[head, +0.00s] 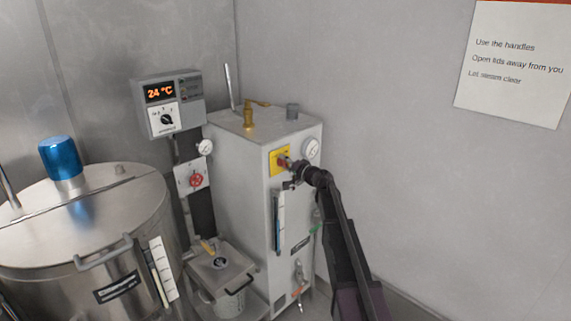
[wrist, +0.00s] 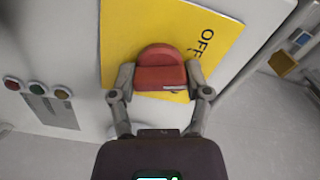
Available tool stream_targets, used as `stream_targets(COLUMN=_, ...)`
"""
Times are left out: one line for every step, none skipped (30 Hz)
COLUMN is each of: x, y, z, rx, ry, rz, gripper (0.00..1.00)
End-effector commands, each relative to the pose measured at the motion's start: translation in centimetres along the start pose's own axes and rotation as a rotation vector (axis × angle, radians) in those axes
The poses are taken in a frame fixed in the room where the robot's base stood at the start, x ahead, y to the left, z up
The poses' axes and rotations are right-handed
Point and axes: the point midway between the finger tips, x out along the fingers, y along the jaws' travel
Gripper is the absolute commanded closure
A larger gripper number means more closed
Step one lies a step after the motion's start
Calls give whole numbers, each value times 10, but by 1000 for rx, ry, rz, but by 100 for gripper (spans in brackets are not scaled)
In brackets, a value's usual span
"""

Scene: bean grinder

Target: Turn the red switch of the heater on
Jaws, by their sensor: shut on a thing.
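The heater (head: 245,155) is a pale grey box cabinet standing against the wall in the head view. Its red switch (head: 283,161) sits on a yellow plate (head: 276,168) high on the front face. In the wrist view the red switch (wrist: 160,70) is in front of the yellow plate (wrist: 125,35), which bears the word OFF to the right of the switch. My gripper (wrist: 160,82) has one finger on each side of the red switch and is shut on it. In the head view my gripper (head: 291,170) partly covers the plate and switch.
A round gauge (head: 312,148) is just right of the switch. A sight tube (head: 279,220) and a tap (head: 299,272) are below. A steel kettle (head: 85,225) and a control box reading 24 °C (head: 170,103) stand left.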

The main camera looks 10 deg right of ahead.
Motion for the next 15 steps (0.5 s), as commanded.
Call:
stream_targets(x=1, y=0, z=-1, rx=46, ry=2, rz=0, gripper=85)
stream_targets(x=1, y=0, z=-1, rx=74, ry=2, rz=0, gripper=85)
stream_targets(x=1, y=0, z=-1, rx=113, ry=2, rz=0, gripper=85)
stream_targets(x=1, y=0, z=-1, rx=141, ry=2, rz=0, gripper=85)
stream_targets(x=1, y=0, z=-1, rx=169, ry=2, rz=0, gripper=85)
stream_targets(x=1, y=0, z=-1, rx=208, ry=1, rz=0, gripper=85)
stream_targets(x=2, y=0, z=-1, rx=236, ry=1, rz=0, gripper=85)
stream_targets(x=2, y=0, z=-1, rx=265, ry=1, rz=-1, gripper=85)
stream_targets(x=2, y=0, z=-1, rx=303, ry=1, rz=-1, gripper=85)
stream_targets(x=2, y=0, z=-1, rx=331, ry=1, rz=-1, gripper=85)
stream_targets(x=2, y=0, z=-1, rx=360, ry=1, rz=-1, gripper=85)
stream_targets(x=2, y=0, z=-1, rx=398, ry=1, rz=-1, gripper=85)
stream_targets(x=2, y=0, z=-1, rx=426, ry=1, rz=-1, gripper=85)
stream_targets(x=2, y=0, z=0, rx=455, ry=1, rz=-1, gripper=85)
stream_targets(x=2, y=0, z=0, rx=493, ry=1, rz=-1, gripper=85)
